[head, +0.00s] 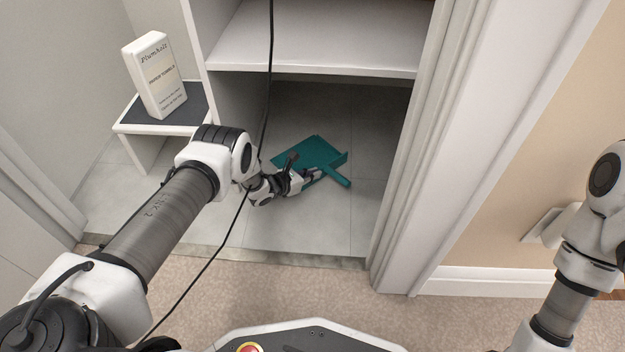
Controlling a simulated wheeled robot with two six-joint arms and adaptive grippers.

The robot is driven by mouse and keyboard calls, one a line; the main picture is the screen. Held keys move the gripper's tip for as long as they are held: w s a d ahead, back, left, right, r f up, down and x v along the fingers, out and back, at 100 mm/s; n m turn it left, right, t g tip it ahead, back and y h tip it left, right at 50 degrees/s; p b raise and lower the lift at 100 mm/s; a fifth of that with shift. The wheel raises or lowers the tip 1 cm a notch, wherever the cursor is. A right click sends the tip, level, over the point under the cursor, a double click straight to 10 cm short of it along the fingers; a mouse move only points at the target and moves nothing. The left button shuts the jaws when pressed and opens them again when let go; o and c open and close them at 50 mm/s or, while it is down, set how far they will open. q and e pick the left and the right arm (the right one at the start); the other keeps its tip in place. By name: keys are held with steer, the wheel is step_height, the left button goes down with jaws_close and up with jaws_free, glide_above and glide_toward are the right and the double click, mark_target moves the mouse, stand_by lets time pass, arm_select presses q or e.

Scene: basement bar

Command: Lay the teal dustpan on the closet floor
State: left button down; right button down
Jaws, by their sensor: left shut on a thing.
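The teal dustpan (312,149) is low in the closet, at or just above the grey tiled closet floor (335,228), below the white shelf. Its pan points away from me and its handle points toward the lower right. I cannot tell whether it touches the floor. My left gripper (316,174) reaches in from the left and is shut on the dustpan near its handle. The fingers hide part of the pan's near edge. My right arm shows at the right edge, but its gripper is out of view.
A white shelf (320,40) spans the closet above the dustpan. A black cord hangs down past my left arm. The white door frame (420,150) bounds the right side.

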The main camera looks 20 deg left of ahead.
arm_select(q)
steer(key=c, duration=1.3)
jaws_free()
arm_select(e)
steer(key=shift+r, duration=0.1)
